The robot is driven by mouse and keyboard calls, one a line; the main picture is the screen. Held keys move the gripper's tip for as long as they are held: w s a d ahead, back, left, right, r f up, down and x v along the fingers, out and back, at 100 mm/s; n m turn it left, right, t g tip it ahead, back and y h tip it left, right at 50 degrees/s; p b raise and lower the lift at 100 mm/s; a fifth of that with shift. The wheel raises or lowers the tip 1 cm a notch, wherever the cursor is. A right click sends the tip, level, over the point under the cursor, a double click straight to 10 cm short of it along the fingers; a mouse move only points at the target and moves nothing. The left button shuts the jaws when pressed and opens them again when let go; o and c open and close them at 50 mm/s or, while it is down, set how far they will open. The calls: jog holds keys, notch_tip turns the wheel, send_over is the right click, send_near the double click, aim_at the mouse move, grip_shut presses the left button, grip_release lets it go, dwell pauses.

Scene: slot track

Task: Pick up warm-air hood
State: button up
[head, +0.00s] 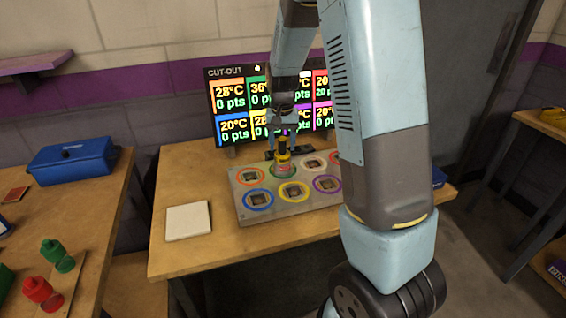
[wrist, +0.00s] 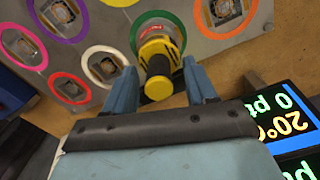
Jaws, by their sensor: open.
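The warm-air hood appears to be the yellow piece with a dark band and a red label (head: 283,158), standing on the green-ringed spot of the grey slot board (head: 297,207). In the wrist view the yellow hood (wrist: 158,68) is seen from above, with a black patch on its side. My gripper (head: 283,140) is above it in the head view. In the wrist view my gripper (wrist: 160,82) is open, with one blue finger on each side of the hood. I cannot tell whether either finger touches it. The hood's lower part is partly hidden in the head view.
A screen (head: 232,105) with temperatures and points stands behind the board. A white square pad (head: 188,219) lies left of the board. On the left table are a blue case (head: 72,161), green pieces (head: 55,252) and a red piece (head: 38,290). My arm hides the board's right end.

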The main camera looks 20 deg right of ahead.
jog(key=shift+c, duration=0.4)
grip_shut()
dwell(0.9)
